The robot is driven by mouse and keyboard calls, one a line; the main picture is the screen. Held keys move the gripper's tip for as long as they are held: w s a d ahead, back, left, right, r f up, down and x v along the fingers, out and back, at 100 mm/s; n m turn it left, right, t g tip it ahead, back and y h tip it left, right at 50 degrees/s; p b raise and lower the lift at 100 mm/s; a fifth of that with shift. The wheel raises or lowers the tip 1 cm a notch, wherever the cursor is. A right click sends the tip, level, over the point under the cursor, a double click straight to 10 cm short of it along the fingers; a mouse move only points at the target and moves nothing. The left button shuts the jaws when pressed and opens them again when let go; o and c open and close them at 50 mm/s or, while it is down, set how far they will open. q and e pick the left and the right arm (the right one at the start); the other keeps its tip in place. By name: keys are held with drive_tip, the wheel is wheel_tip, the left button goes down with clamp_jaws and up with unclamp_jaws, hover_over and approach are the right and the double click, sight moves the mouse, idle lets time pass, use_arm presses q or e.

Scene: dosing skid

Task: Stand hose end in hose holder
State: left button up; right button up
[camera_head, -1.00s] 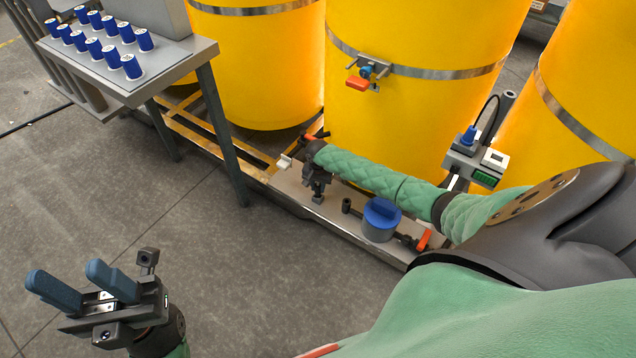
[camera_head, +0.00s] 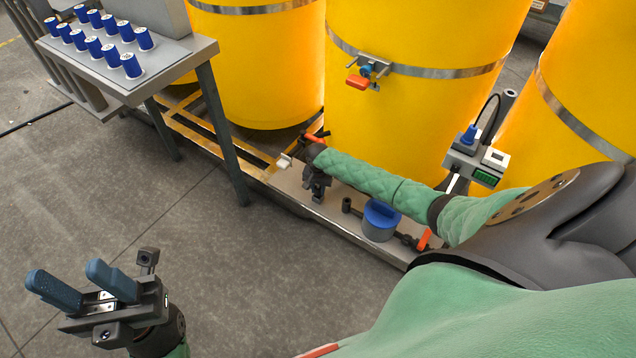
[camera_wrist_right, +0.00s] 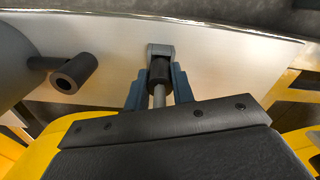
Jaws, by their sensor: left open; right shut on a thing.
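My right gripper (camera_head: 317,190) is low over the front of the skid plate, mostly hidden behind its own wrist in the head view. In the right wrist view its blue fingers (camera_wrist_right: 158,88) are shut on the hose end, a dark collar (camera_wrist_right: 160,72) on a grey tube. A grey bracket, which looks like the hose holder (camera_wrist_right: 160,50), is right at the collar's far end. I cannot tell whether the hose end is seated in it or only in line with it. My left gripper (camera_head: 72,287) is open and empty over the floor at lower left.
A blue-capped unit (camera_head: 381,219) and a dark pipe stub (camera_head: 347,204) stand on the plate beside the right gripper; the stub shows in the wrist view (camera_wrist_right: 76,76). Yellow drums (camera_head: 400,110) stand behind. A table with blue-capped bottles (camera_head: 130,65) is at upper left.

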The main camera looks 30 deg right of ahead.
sight(318, 187)
drive_tip(key=shift+f, duration=0.3)
drive_tip(key=o, duration=1.1)
drive_tip(key=shift+c, duration=0.2)
drive_tip(key=shift+r+p, duration=0.9)
drive_tip(key=shift+r, duration=2.95)
drive_tip(key=shift+n, duration=0.3)
